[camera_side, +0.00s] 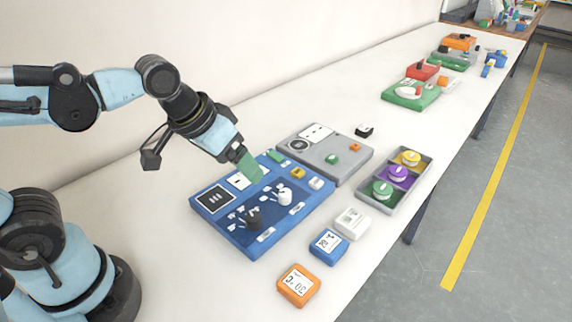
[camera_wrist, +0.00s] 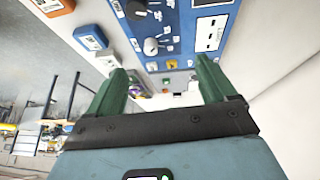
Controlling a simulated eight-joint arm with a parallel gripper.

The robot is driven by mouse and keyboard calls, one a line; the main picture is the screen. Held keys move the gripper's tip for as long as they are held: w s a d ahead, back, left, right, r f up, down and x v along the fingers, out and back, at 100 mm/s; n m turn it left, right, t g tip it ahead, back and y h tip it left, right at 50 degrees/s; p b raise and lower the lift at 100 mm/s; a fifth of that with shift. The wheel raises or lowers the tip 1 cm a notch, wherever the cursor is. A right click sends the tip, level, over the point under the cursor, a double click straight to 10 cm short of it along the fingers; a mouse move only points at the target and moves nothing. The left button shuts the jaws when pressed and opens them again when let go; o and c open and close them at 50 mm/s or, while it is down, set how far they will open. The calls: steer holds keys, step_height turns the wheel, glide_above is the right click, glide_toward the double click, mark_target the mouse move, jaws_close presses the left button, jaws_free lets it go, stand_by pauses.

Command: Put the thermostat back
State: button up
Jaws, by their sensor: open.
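Three small boxes with white faces lie in a row on the table in front of the blue panel: an orange one (camera_side: 299,286), a blue one (camera_side: 328,243) and a white one (camera_side: 352,222). The orange and blue boxes show dark markings like displays; I cannot tell which box is the thermostat. In the wrist view the orange box (camera_wrist: 52,6) and blue box (camera_wrist: 90,38) are at upper left. My gripper (camera_side: 250,170), with green fingers, is above the back part of the blue panel (camera_side: 205,205). In the wrist view my gripper (camera_wrist: 162,78) is open and empty.
The blue panel carries black and white knobs. A grey panel (camera_side: 355,157) adjoins it, with a tray (camera_side: 412,181) of coloured round pieces to the right. Green and red units stand farther along the white table. Bare table lies left of the blue panel.

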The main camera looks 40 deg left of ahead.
steer(key=shift+t+y, duration=0.4)
steer(key=shift+t, duration=0.5)
steer(key=a, duration=0.5)
steer(key=shift+s+f, duration=0.2)
steer(key=shift+s, duration=0.15)
steer(key=shift+d, duration=0.1)
